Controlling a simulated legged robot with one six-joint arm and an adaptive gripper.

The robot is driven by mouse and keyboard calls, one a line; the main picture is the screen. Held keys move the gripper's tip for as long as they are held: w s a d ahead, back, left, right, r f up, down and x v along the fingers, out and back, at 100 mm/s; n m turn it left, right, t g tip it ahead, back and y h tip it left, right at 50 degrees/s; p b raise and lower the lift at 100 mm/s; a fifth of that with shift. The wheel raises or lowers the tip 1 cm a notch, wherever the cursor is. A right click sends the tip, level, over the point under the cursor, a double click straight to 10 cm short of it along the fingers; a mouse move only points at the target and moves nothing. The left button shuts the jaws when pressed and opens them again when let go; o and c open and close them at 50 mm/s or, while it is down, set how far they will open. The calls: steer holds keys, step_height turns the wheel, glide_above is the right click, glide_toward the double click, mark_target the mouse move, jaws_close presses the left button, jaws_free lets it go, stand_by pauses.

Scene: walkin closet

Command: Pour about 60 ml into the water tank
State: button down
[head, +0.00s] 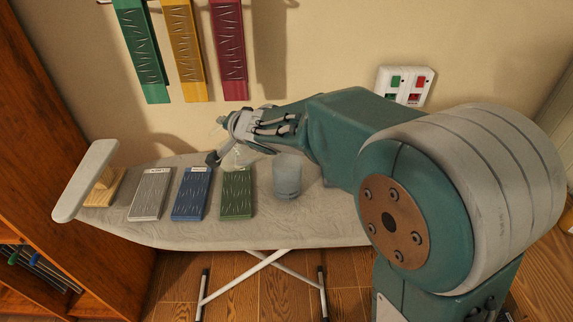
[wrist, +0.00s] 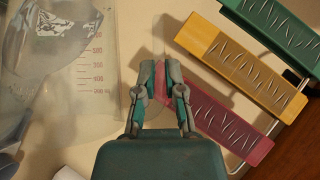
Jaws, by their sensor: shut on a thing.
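My gripper (head: 228,139) is above the ironing board, shut on a clear measuring jug (head: 239,158). In the wrist view the jug (wrist: 88,62), with red volume marks, fills the left side, next to my gripper's closed fingers (wrist: 162,78). The exact grip point is hard to see. A translucent blue-grey container (head: 287,177), which looks like the water tank, stands upright on the board, to the right of the jug in the head view. The liquid level in the jug cannot be told clearly.
Grey (head: 151,194), blue (head: 191,194) and green (head: 237,193) slabs lie on the ironing board (head: 205,232). A white-topped stand (head: 86,180) is at its left end. Green, yellow and red panels (head: 228,48) hang on the wall, near a switch plate (head: 404,86).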

steer(key=shift+d+r+m+y+b, duration=0.3)
steer(key=shift+d+r+y+b, duration=0.1)
steer(key=shift+d+r+y, duration=0.15)
steer(key=shift+s+d+r+t, duration=0.1)
steer(key=shift+d+r+t, duration=0.1)
steer(key=shift+r+t, duration=0.15)
steer(key=shift+d+b, duration=0.3)
steer(key=shift+b, duration=0.75)
steer(key=shift+d+r+m+y+b, duration=0.45)
steer(key=shift+d+m+b, duration=0.05)
steer(key=shift+b, duration=0.85)
stand_by(0.5)
steer(key=a+f+n+g+h, duration=0.1)
steer(key=a+f+h, duration=0.1)
steer(key=a+f, duration=0.1)
steer(key=shift+a+f+n, duration=0.1)
steer(key=shift+a+n, duration=0.1)
steer(key=shift+n, duration=0.2)
steer(key=shift+w+a+f+n+g+h+p, duration=0.15)
steer(key=shift+a+f+n+h+p, duration=0.1)
steer(key=shift+a+f+h, duration=0.25)
steer(key=shift+w+a+f+n+g+h+p, duration=0.1)
steer(key=shift+a+f+n+h+p, duration=0.15)
steer(key=shift+f, duration=0.35)
stand_by(0.9)
